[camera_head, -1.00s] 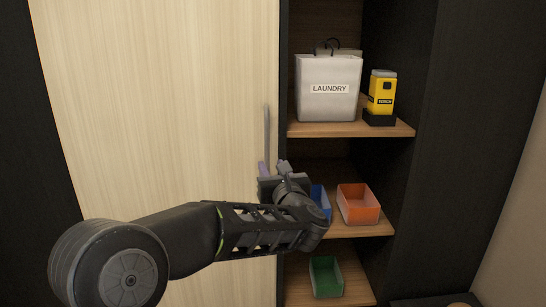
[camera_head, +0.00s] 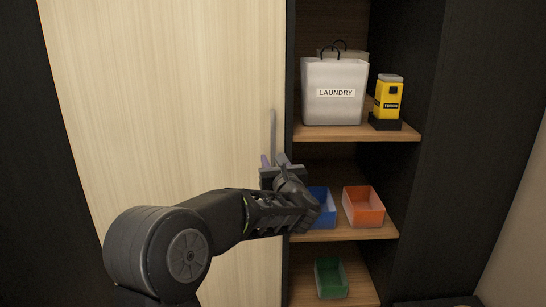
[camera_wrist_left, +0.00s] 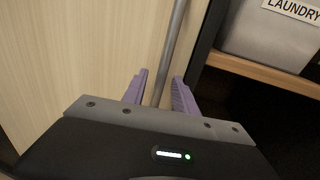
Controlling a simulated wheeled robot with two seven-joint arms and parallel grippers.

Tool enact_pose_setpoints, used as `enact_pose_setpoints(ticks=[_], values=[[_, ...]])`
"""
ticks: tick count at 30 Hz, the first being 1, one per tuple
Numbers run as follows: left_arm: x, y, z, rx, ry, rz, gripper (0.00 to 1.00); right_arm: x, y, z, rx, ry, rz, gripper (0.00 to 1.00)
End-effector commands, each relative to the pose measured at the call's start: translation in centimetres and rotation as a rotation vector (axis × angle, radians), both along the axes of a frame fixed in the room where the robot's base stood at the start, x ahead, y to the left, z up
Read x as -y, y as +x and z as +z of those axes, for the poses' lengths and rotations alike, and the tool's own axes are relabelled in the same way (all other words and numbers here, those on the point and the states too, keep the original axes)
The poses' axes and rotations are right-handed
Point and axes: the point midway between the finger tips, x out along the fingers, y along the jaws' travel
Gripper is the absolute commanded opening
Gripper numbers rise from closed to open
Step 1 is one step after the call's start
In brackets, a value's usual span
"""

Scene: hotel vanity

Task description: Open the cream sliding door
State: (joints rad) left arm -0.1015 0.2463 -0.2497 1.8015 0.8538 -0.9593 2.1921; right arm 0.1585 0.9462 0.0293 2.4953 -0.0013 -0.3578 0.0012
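The cream sliding door (camera_head: 165,110) is a tall pale wood-grain panel filling the left of the head view. A thin grey vertical bar handle (camera_head: 273,130) stands near its right edge. My left gripper (camera_head: 273,160) is at the lower part of the handle. In the left wrist view the handle (camera_wrist_left: 170,45) runs between the two purple fingers of the left gripper (camera_wrist_left: 159,92), one on each side. The fingers are apart, with visible gaps to the bar. My left forearm hides the door below the gripper. My right gripper is not in view.
Open shelves right of the door hold a laundry bag (camera_head: 334,108), a yellow torch (camera_head: 388,98), a blue bin (camera_head: 322,207), an orange bin (camera_head: 363,207) and a green bin (camera_head: 331,279). A dark panel (camera_head: 470,130) closes the right side.

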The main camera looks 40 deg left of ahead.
Motion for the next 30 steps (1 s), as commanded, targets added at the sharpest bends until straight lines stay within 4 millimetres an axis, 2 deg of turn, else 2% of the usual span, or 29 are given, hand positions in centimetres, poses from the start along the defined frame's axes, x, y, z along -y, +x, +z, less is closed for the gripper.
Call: enact_pose_setpoints(ticks=[11,23,30], values=[[-0.64,0.5,-0.05,0.0,0.0,0.001,0.34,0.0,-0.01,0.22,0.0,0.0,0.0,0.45],[-0.62,0.49,-0.04,0.0,0.0,0.001,0.02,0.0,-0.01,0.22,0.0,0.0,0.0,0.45],[-0.6,0.49,-0.04,0.0,0.0,0.001,0.0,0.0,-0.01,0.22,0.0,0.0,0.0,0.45]])
